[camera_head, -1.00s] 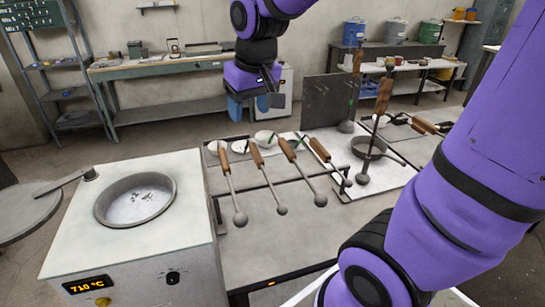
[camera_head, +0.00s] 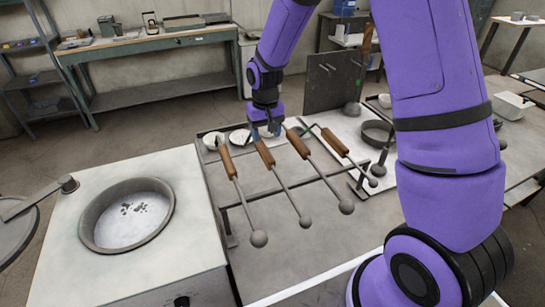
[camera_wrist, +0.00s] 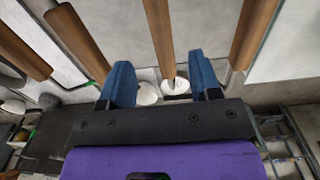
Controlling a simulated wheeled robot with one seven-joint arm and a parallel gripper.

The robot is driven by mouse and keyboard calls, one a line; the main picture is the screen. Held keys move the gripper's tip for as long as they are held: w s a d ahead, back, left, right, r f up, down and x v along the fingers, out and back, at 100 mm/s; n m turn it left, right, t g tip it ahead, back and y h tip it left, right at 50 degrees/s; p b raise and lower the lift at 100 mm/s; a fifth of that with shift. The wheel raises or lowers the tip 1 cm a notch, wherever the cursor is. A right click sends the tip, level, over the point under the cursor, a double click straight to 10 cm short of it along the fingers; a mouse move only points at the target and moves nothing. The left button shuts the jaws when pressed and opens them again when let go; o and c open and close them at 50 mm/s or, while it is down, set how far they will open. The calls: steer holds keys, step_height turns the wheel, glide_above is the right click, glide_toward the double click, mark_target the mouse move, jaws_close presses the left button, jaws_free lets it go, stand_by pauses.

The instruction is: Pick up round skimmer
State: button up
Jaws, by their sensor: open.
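Several long tools with brown wooden handles and rounded grey heads lie side by side on a rack. Their heads look alike, so I cannot tell for sure which is the round skimmer. My gripper (camera_head: 267,131) is open just above the handle end of the second tool from the left (camera_head: 264,153). In the wrist view that wooden handle (camera_wrist: 161,35) lines up between my two blue fingers, and my gripper (camera_wrist: 164,80) is not shut on it. Other handles lie to both sides there.
A furnace with a round pot (camera_head: 128,215) stands at left. A dark upright panel (camera_head: 335,82) and a shallow round pan (camera_head: 378,133) are behind the rack at right. White dishes (camera_head: 238,137) sit by the handle ends. A workbench (camera_head: 150,42) is at the back.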

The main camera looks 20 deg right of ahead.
mark_target(266, 150)
step_height(266, 150, down, 5)
steer(key=shift+d+f, duration=0.1)
steer(key=shift+f, duration=0.05)
steer(key=shift+w+f, duration=0.15)
steer(key=shift+f, duration=1.25)
steer(key=shift+w+f, duration=0.15)
steer(key=shift+f, duration=1.25)
jaws_close()
